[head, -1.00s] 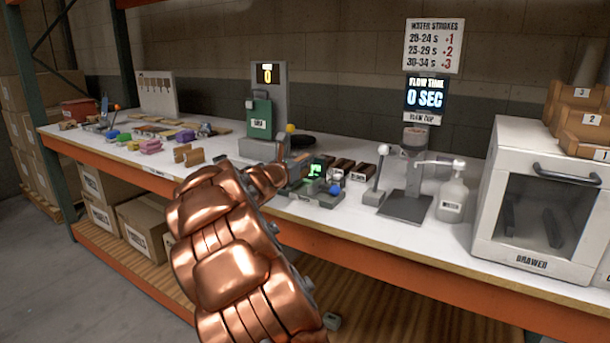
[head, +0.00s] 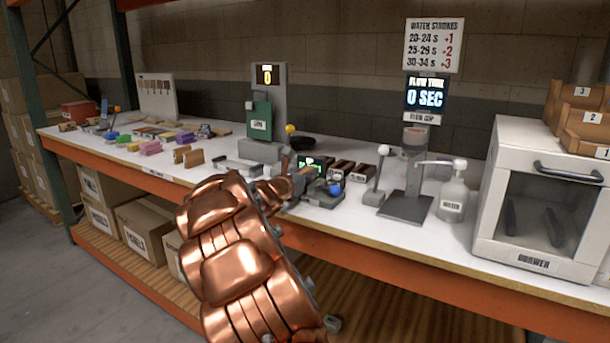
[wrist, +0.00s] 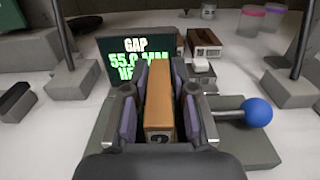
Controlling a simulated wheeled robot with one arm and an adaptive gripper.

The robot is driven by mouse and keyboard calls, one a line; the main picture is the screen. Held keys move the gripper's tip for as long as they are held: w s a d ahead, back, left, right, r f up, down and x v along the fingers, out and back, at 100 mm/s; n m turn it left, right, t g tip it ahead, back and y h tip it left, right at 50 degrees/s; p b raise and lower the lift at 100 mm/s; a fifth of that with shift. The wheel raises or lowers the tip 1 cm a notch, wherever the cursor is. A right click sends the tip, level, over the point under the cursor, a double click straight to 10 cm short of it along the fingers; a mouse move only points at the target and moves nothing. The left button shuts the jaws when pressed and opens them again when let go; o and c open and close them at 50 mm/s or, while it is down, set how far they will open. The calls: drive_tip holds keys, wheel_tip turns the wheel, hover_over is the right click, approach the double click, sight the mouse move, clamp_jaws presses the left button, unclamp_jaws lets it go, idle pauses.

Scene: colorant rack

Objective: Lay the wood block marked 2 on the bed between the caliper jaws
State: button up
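The wood block (wrist: 159,95) is a long tan bar with a dark mark on its near end in the wrist view; the mark looks like a 2, partly cut off. My gripper (wrist: 160,92) has its purple-padded fingers on both sides of the block and appears shut on it. The caliper (wrist: 250,150) is grey, with a blue knob (wrist: 257,112) at right and a display (wrist: 122,58) reading a gap of about 55 mm. The block is over the caliper's bed; the bed and jaws are largely hidden. In the head view the caliper (head: 322,200) sits beyond my copper arm.
Dark-brown blocks (head: 343,167) lie behind the caliper. A lever post (head: 376,180) and flow cup stand (head: 405,205) are to its right. A grey gauge with a green panel (head: 261,120) stands at left. Two wood blocks (head: 188,156) stand farther left.

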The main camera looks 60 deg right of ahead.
drive_tip(key=shift+o, duration=1.3)
drive_tip(key=shift+r, duration=0.2)
drive_tip(key=a, duration=1.2)
drive_tip(key=shift+s, duration=0.25)
